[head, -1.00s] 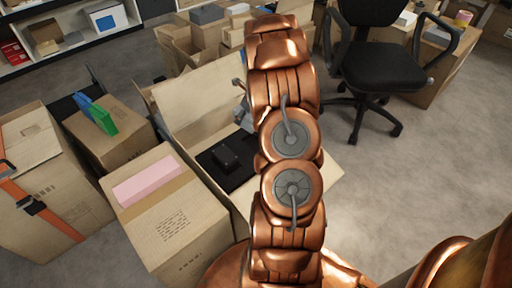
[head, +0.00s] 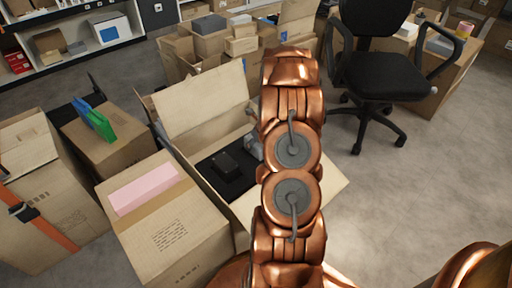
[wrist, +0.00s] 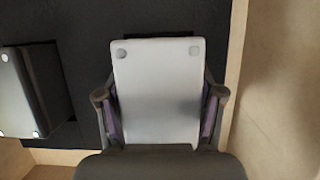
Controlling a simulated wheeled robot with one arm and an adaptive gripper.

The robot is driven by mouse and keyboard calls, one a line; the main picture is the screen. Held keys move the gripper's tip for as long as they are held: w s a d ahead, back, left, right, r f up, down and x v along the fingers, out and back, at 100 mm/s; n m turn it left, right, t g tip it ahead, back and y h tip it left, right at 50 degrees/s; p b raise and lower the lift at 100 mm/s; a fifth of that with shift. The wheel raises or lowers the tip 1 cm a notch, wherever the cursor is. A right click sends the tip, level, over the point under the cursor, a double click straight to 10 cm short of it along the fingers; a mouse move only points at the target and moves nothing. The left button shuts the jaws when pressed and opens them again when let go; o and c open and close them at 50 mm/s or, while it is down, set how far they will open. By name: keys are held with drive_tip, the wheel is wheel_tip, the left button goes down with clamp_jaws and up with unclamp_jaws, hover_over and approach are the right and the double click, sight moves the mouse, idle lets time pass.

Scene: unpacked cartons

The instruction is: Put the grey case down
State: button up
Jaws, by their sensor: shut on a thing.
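In the wrist view the grey case (wrist: 158,75) sits between the fingers of my gripper (wrist: 160,108), which press on its two sides. Its pale flat face with small round feet is toward the camera. Behind it is the black bottom of an open carton (head: 205,95). I cannot tell whether the case touches that bottom. In the head view my arm hides most of the gripper and case; only a grey bit shows beside the arm, inside the carton.
A dark box (head: 227,164) lies on the carton's black bottom; it also shows at left in the wrist view (wrist: 35,90). The carton wall (wrist: 280,90) is close on the right. A carton with a pink block (head: 146,190) stands left, an office chair (head: 378,70) behind right.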

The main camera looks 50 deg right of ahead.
drive_tip(key=shift+f, duration=0.35)
drive_tip(key=shift+a+f+p, duration=0.1)
drive_tip(key=shift+f+p, duration=0.25)
drive_tip(key=shift+f, duration=0.35)
drive_tip(key=o, duration=1.2)
drive_tip(key=shift+f, duration=0.15)
drive_tip(key=shift+r, duration=0.25)
